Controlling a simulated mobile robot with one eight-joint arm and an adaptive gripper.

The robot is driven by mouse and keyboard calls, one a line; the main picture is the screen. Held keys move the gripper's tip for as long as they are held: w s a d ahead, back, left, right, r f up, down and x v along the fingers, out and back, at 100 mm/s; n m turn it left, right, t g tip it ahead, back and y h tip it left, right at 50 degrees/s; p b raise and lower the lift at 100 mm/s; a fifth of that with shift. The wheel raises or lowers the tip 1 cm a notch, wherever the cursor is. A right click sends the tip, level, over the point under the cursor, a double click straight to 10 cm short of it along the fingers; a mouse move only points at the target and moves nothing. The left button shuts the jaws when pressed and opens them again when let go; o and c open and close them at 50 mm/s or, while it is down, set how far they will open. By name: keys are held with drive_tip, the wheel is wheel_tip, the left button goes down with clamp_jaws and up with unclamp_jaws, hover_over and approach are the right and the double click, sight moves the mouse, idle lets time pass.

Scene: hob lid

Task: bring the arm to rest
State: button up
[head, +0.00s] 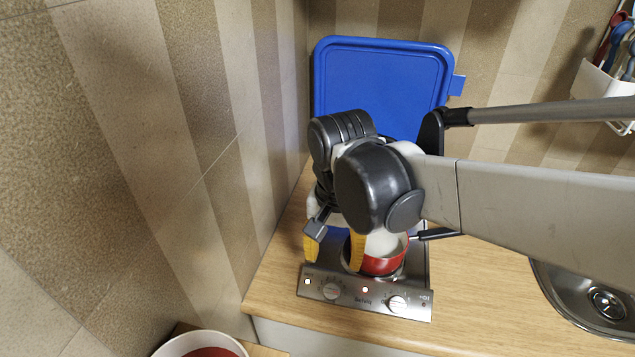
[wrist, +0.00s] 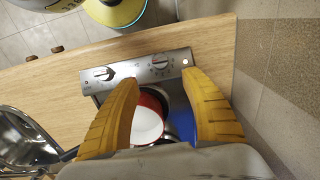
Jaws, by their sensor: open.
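My gripper (head: 333,250) is over the hob, its yellow fingers pointing down and apart, with nothing held between them. It also shows in the wrist view (wrist: 160,80). The hob (head: 365,292) has a steel front panel with two knobs and small lights. The blue lid (head: 385,80) stands raised behind the hob. My arm hides the lid's lower part and much of the hob top.
A striped wall (head: 170,130) is close on the left. A steel sink (head: 600,300) is set in the wooden counter (head: 470,290) at the right. A white utensil holder (head: 600,90) hangs at the upper right. A round pale-rimmed container (head: 190,343) stands at the bottom left.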

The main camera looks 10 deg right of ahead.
drive_tip(key=s+d+r+n+t, duration=0.1)
drive_tip(key=s+d+n+t, duration=0.1)
drive_tip(key=d, duration=0.3)
drive_tip(key=s+d+r+n+t, duration=0.1)
drive_tip(key=d+n+t, duration=0.1)
drive_tip(key=d+t, duration=0.3)
drive_tip(key=shift+s+d+r, duration=0.35)
drive_tip(key=shift+d, duration=0.35)
idle(1.4)
